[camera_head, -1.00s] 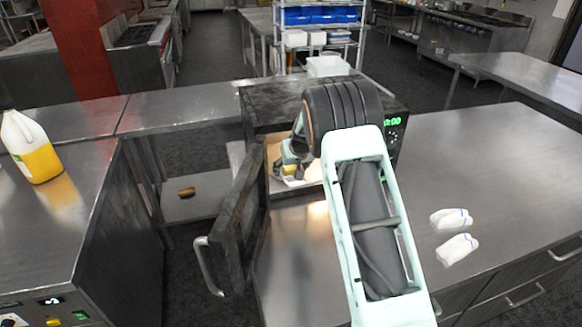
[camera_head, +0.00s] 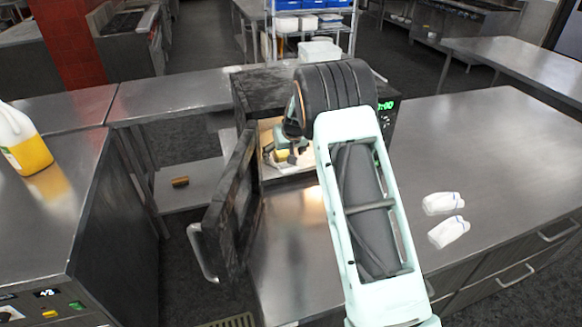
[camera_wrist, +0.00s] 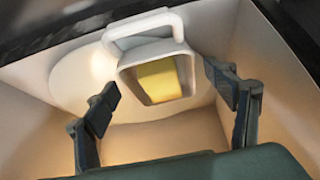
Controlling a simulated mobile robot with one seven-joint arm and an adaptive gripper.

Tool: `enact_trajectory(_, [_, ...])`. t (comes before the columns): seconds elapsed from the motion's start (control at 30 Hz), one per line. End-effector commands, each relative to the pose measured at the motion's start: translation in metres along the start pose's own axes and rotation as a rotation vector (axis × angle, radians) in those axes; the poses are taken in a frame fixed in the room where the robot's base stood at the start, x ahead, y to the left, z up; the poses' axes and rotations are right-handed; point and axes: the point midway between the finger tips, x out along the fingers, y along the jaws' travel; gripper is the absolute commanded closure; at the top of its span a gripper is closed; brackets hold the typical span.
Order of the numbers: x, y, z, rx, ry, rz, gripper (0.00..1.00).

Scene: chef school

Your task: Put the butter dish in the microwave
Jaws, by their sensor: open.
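The butter dish (camera_wrist: 152,52) is white with a handle and a yellow block of butter (camera_wrist: 160,80) inside. In the wrist view it is inside the microwave, on the pale round plate (camera_wrist: 75,75). My gripper (camera_wrist: 160,78) is open, with one finger on each side of the dish and visible gaps between. In the head view the microwave (camera_head: 262,82) stands on the counter with its door (camera_head: 230,200) swung open to the left. My gripper (camera_head: 284,150) is in its lit opening. My arm hides part of the microwave front, and the dish is hard to make out there.
Two white bottle-like items (camera_head: 445,217) lie on the counter (camera_head: 470,140) right of my arm. A jug of yellow liquid (camera_head: 27,145) stands on the left counter. A small brown item (camera_head: 180,181) lies on a low shelf. The open door juts toward me.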

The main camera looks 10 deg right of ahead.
Motion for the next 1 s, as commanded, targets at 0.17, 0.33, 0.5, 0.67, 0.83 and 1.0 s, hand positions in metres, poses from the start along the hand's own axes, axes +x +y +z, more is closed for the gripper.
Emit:
enact_trajectory(0.17, [-0.014, 0.002, 0.015, 0.003, 0.0, 0.0, 0.22])
enact_trajectory(0.33, [-0.028, 0.001, 0.037, 0.003, 0.0, 0.0, 0.22])
enact_trajectory(0.5, [-0.043, 0.001, 0.06, 0.003, 0.001, 0.001, 0.22])
enact_trajectory(0.67, [-0.056, 0.001, 0.08, 0.0, 0.001, 0.001, 0.22])
enact_trajectory(0.83, [-0.066, 0.0, 0.095, 0.001, 0.001, 0.0, 0.22])
enact_trajectory(1.0, [-0.07, 0.0, 0.101, 0.0, 0.001, 0.0, 0.22])
